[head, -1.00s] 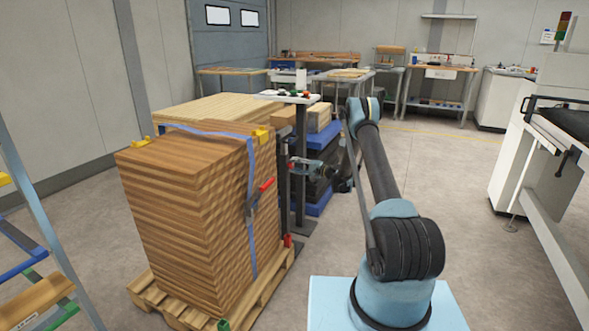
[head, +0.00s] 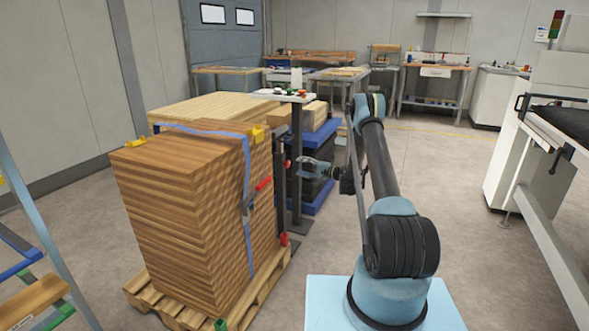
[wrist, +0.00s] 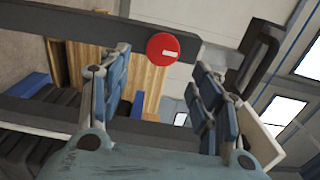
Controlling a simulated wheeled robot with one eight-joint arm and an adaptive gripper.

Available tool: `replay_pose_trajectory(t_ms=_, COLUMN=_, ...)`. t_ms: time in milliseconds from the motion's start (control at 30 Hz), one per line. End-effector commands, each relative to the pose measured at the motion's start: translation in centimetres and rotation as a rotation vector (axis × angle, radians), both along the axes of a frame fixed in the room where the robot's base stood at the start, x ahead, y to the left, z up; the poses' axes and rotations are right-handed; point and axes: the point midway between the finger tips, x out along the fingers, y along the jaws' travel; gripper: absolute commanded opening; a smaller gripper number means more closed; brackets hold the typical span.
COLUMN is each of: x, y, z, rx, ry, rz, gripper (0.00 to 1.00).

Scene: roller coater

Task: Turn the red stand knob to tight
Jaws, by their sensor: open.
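The red stand knob (wrist: 163,48) is a round disc with a short white mark, set on the dark post (wrist: 215,52). In the wrist view the mark runs roughly along the post. My gripper (wrist: 159,72) is open, with its blue-padded fingers on either side of the knob in the picture and a gap around it. The knob shows as a small red spot (head: 287,163) in the head view. There my gripper (head: 302,166) is beside the post, on its right, apparently apart from the knob.
A tall wood stack (head: 185,215) with a blue strap and a red-handled buckle stands close to the left of the post. A small white tabletop (head: 268,94) with small items tops the stand. Blue-and-black stacked units (head: 322,155) stand behind. Open floor lies right of my arm.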

Motion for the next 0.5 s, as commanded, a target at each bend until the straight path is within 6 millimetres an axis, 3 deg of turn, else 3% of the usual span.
replay_pose_trajectory(t_ms=200, x=-1.1, y=-3.5, z=0.0, rx=0.000, ry=0.000, rz=-0.001, gripper=0.58)
replay_pose_trajectory(t_ms=500, x=-1.8, y=-5.2, z=-0.1, rx=-0.001, ry=0.000, rz=0.000, gripper=0.58)
